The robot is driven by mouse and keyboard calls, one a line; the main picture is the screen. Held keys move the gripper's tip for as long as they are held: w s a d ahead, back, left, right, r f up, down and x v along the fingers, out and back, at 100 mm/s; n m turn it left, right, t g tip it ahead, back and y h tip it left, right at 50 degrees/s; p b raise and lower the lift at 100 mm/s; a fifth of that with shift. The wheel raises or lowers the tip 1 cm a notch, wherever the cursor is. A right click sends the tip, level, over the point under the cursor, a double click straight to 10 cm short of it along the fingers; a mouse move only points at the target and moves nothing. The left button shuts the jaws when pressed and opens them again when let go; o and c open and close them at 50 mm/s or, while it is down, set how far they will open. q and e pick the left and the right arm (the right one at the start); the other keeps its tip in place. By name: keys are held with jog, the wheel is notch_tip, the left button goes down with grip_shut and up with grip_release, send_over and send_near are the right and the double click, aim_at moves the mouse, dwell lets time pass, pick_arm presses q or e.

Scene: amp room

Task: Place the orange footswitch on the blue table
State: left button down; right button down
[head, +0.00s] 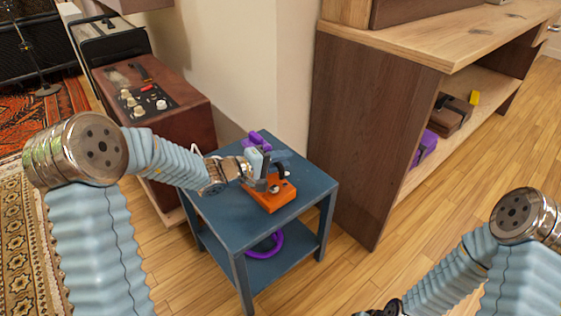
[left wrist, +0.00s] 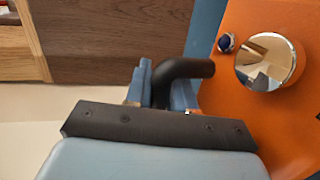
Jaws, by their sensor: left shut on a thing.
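The orange footswitch (head: 272,197) is at the top of the blue table (head: 228,218), near the middle of the tabletop; I cannot tell whether it rests fully on it. My left gripper (head: 268,165) reaches over the table from the left and is shut on the footswitch's black cable or plug. In the left wrist view the black bent plug (left wrist: 180,75) sits between the fingers, and the orange footswitch (left wrist: 285,120) with its shiny round button is at the right. My right arm shows at the lower right in the head view; its fingertips are not clearly visible.
A purple object (head: 258,139) lies at the table's back corner. A purple ring (head: 266,245) is on the lower shelf. A brown amplifier (head: 150,105) stands left of the table, and a wooden shelf unit (head: 365,130) stands right. Open wooden floor is at the front.

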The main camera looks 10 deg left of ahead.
pick_arm(q)
jog(key=shift+r, duration=0.1)
jog(key=c, duration=1)
grip_release()
jog(key=shift+o, duration=0.2)
jog(key=shift+s+a, duration=0.1)
jog(key=v, duration=1.1)
jog(key=shift+s+a, duration=0.25)
jog(key=shift+s, duration=0.05)
